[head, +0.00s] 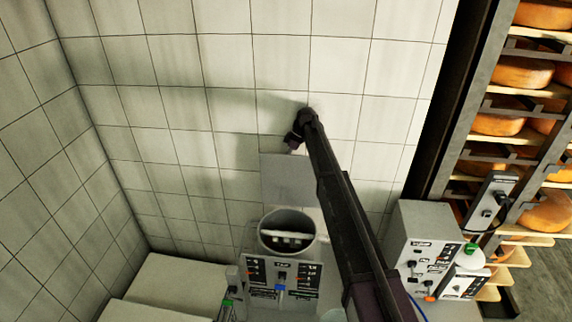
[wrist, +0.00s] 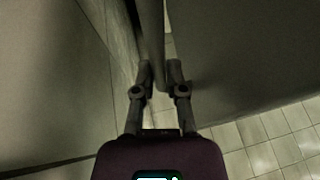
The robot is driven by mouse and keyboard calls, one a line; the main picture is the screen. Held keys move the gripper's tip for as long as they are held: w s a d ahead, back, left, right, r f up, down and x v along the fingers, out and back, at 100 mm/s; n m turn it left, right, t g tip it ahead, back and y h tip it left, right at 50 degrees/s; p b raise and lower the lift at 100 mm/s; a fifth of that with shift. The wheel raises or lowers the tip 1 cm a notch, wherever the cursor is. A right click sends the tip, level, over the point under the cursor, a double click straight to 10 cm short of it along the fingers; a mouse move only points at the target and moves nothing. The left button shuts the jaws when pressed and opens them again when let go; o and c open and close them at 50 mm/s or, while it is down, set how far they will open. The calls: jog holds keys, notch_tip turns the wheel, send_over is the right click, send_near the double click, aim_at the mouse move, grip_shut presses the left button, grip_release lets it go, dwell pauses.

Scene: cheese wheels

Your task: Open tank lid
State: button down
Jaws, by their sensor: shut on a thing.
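The tank (head: 287,232) has a round opening, with pale bars showing inside it. Its lid (head: 290,180), a flat grey square panel, stands raised behind the opening against the tiled wall. My gripper (head: 293,141) is at the lid's upper edge, and my arm crosses to the right of the tank. In the wrist view my gripper (wrist: 160,75) is shut on a narrow grey edge of the lid (wrist: 158,35) between its fingers. The exact contact is dark and partly hidden.
Control boxes with switches (head: 425,245) stand right of my arm. A rack of orange cheese wheels (head: 496,123) is at the far right. A pale block (head: 180,285) sits at lower left. The tiled wall (head: 230,60) is close behind the lid.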

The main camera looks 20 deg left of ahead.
jog(key=shift+w+a, duration=0.1)
jog(key=shift+w, duration=0.2)
jog(key=shift+w, duration=0.1)
jog(key=c, duration=0.8)
grip_release()
jog(key=shift+w+a+f, duration=0.1)
jog(key=shift+o, duration=0.6)
jog(key=shift+w+f, duration=0.15)
jog(key=shift+s, duration=0.25)
